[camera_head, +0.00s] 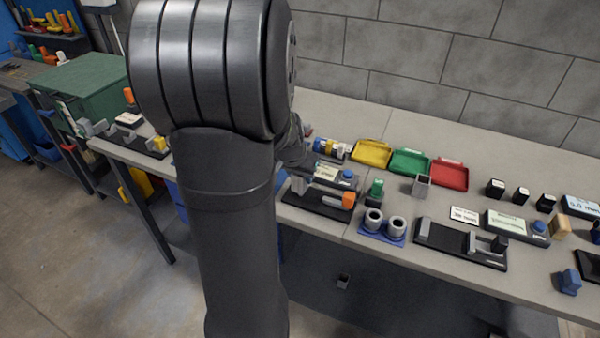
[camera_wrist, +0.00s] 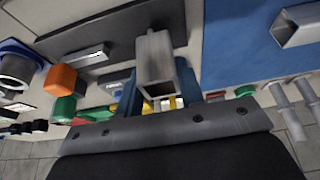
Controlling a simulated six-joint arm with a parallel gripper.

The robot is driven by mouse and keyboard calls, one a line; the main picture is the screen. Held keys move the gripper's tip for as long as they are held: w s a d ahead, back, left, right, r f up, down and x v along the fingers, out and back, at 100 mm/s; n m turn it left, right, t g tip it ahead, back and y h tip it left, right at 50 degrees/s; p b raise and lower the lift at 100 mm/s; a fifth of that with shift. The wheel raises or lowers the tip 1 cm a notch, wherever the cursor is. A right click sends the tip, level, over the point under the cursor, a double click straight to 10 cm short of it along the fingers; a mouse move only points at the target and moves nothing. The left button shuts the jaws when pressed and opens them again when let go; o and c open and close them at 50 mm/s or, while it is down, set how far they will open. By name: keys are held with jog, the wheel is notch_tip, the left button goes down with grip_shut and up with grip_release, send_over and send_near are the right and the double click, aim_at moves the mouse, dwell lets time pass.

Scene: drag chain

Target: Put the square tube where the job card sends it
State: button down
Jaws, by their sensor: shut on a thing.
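A grey square tube (camera_wrist: 155,60) with an open end is in my gripper (camera_wrist: 160,88) in the wrist view, between its blue fingers. My gripper is shut on it. My gripper is hidden behind my arm in the head view. Another grey square tube (camera_head: 422,186) stands on the table in front of the red tray. A further grey open-ended tube (camera_wrist: 298,26) lies over a blue surface at the upper right of the wrist view. A small white card (camera_head: 465,215) stands on the table; its print is too small to read surely, and whether it is the job card I cannot tell.
Yellow (camera_head: 371,154), green (camera_head: 410,162) and red (camera_head: 449,174) trays stand along the back of the table. A black fixture with an orange block (camera_head: 348,200), a blue holder with two grey rings (camera_head: 384,226) and a black fixture (camera_head: 440,245) stand nearer the front edge.

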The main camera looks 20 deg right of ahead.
jog(key=shift+f, duration=1.2)
dwell(0.5)
jog(key=c, duration=0.9)
grip_release()
jog(key=v, duration=1.7)
jog(key=shift+s+a+r, duration=0.1)
jog(key=shift+r, duration=0.1)
jog(key=shift+f, duration=0.1)
jog(key=x, duration=1.7)
jog(key=shift+f, duration=0.1)
